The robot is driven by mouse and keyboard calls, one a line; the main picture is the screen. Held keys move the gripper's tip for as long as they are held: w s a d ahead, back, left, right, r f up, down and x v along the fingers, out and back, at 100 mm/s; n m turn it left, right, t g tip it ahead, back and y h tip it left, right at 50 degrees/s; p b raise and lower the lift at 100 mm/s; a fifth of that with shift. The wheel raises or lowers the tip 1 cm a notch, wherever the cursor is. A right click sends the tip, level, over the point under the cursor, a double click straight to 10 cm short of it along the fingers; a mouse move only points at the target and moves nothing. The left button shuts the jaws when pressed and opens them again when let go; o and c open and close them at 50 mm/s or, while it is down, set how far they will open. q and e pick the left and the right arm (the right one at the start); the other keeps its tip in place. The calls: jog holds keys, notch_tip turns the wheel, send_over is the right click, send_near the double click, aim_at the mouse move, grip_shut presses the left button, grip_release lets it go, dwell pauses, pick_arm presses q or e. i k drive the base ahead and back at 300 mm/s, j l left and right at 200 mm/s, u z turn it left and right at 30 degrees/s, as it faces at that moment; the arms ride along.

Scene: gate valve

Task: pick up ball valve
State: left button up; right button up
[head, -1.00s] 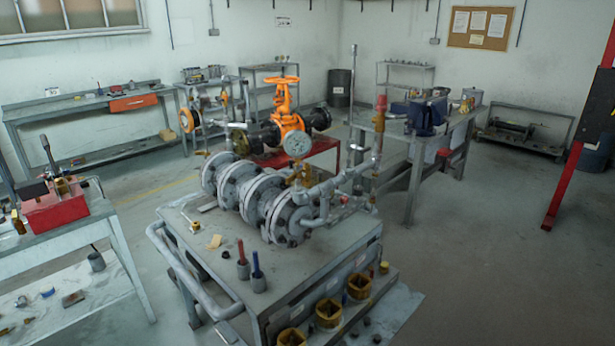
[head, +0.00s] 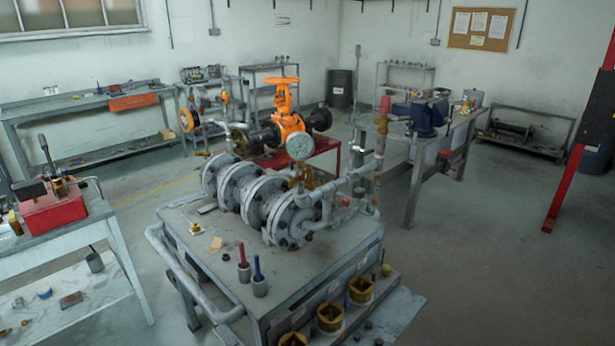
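A grey flanged pipe assembly (head: 262,205) lies across the top of the metal cart (head: 205,262). A dial gauge (head: 300,146) stands above it. A small brass fitting (head: 195,228) lies on the cart's left part. A red-handled piece (head: 242,262) and a blue-handled piece (head: 258,275) stand upright near its front edge. Several square brass pieces, one of them here (head: 330,316), sit along the cart's lower front ledge. I cannot tell which of these small parts is the ball valve. Neither gripper shows in the head view.
An orange gate valve (head: 290,122) stands on a red stand behind the cart. A workbench with a red box (head: 55,208) is at left. A bench with a blue vise (head: 428,116) is at right. A red post (head: 580,130) stands far right. The floor (head: 490,260) at right is clear.

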aim_at(308, 170)
jog(key=i+l+u, duration=0.5)
jog(key=l, duration=0.3)
jog(key=i+l+u, duration=0.25)
jog(key=l+u, duration=0.2)
jog(key=l, duration=0.45)
jog(key=i+l+u, duration=0.1)
jog(key=l+u, duration=0.4)
jog(key=l, duration=0.45)
jog(key=l+u, duration=0.5)
jog(key=l, duration=0.5)
jog(key=k+l+u, duration=0.25)
jog(key=l+u, duration=0.2)
jog(key=l, duration=0.55)
